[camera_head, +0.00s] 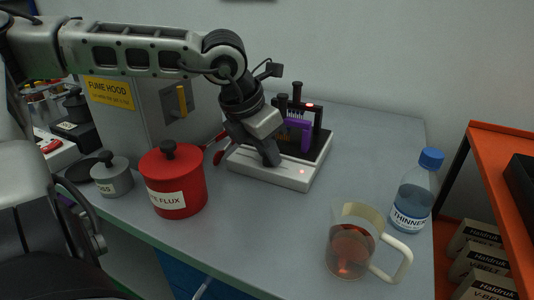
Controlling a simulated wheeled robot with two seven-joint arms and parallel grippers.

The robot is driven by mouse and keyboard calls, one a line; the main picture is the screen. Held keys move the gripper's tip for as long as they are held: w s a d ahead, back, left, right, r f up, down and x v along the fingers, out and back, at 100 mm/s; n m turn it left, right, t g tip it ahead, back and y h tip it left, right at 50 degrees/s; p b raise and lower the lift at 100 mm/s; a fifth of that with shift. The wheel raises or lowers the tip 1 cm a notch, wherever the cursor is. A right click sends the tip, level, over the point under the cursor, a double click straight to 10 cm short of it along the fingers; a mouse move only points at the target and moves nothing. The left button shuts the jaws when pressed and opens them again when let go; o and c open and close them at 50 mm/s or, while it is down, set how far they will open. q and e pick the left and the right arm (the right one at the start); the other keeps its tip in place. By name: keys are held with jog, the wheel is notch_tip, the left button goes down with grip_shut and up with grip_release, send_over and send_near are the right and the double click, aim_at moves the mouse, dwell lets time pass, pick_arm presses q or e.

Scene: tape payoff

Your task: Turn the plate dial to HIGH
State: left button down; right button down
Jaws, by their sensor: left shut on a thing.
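The plate (315,178) is a white base unit with a black top, standing on the grey bench left of centre. A small red light shows on its front face. My left gripper (266,152) reaches down to the plate's front side, its fingers shut at the place of the dial. The dial itself is hidden behind the fingers, so its setting cannot be read. A dark rack-like frame with a purple part (305,134) and a lit red spot stands on the plate. My right gripper is not in view.
A red lidded pot (173,185) and a grey lidded pot (112,178) stand left of the plate. A glass mug of reddish liquid (352,250) and a blue-capped thinner bottle (413,190) stand at right. The fume hood (150,105) is behind left. Bench between plate and mug is clear.

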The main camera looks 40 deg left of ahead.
pick_arm(q)
jog(key=m+h, duration=0.1)
jog(key=m, duration=0.1)
jog(key=shift+m, duration=0.3)
jog(key=shift+m+g, duration=0.3)
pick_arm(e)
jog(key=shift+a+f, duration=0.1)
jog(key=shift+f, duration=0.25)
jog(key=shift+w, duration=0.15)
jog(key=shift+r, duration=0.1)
pick_arm(q)
jog(key=c, duration=1.2)
grip_release()
jog(key=shift+c, duration=0.2)
